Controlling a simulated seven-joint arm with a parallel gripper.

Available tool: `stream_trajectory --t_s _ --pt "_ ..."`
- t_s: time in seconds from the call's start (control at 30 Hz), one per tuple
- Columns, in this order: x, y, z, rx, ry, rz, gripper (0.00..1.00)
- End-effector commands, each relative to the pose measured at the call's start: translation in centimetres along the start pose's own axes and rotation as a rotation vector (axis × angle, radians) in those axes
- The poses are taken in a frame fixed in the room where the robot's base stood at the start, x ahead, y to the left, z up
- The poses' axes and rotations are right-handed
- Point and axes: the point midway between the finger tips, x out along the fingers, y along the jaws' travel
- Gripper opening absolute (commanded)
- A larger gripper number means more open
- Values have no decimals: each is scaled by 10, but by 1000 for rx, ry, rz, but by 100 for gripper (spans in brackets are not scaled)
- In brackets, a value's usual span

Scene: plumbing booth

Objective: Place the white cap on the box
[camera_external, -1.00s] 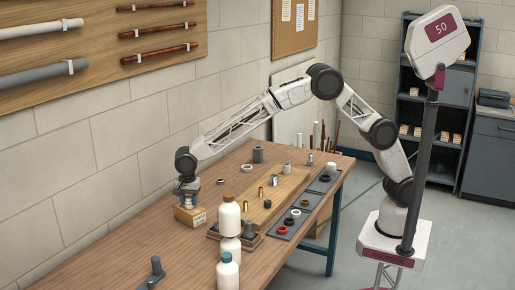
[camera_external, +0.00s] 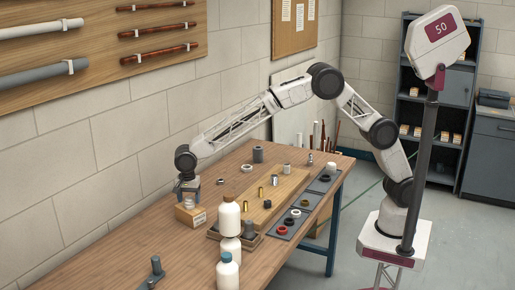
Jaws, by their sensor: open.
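The box (camera_external: 191,216) is a small tan carton with a printed label, near the wall-side edge of the workbench. A small white cap (camera_external: 188,203) appears to rest on top of the box, below my gripper. My gripper (camera_external: 188,195) points down just above the box, with its jaws open. The cap is tiny in this view, and I cannot tell whether a fingertip touches it.
White bottles (camera_external: 229,220) stand just right of the box. A wooden board (camera_external: 285,190) holds several small fittings, beside dark trays (camera_external: 290,223) with rings. The bench (camera_external: 120,248) left of the bottles is mostly clear.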

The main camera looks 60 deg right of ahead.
Motion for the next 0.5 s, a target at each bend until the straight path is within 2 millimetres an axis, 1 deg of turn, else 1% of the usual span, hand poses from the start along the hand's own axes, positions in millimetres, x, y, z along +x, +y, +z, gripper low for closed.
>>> stream_trajectory --t_s 0.17,0.5 --pt "-21 0 0 0 -1 -2 68" --pt "-75 0 0 0 -1 -2 68"
